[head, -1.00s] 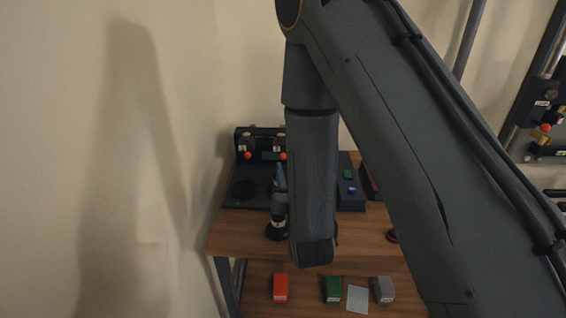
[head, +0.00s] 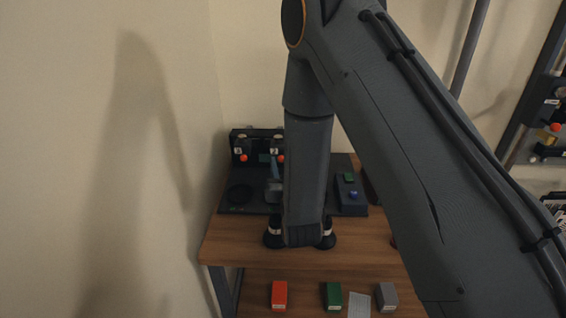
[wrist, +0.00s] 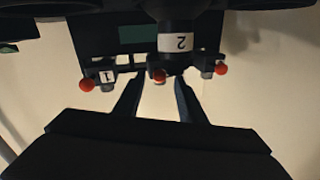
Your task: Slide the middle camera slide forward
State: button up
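The camera rack (head: 264,134) stands at the back of the table with orange-red knobs on its front; my arm hides its right part in the head view. In the wrist view, the middle slide (wrist: 181,42), marked 2, is a dark barrel with an orange-red knob (wrist: 159,76) near the picture's centre. The slide marked 1 (wrist: 104,78) is left of it, and another knob (wrist: 221,69) is at the right. My gripper (wrist: 158,80) is open, its two fingers apart, pointing at the rack with the middle knob between or just beyond the tips. Contact cannot be told.
A dark mat (head: 233,208) with a round dark ring (head: 240,193) lies before the rack. A dark blue box (head: 350,205) with green and blue buttons stands right of my arm. Red (head: 279,295), green (head: 333,295) and grey (head: 387,296) boxes lie lower down.

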jog(key=shift+w, duration=0.55)
grip_shut()
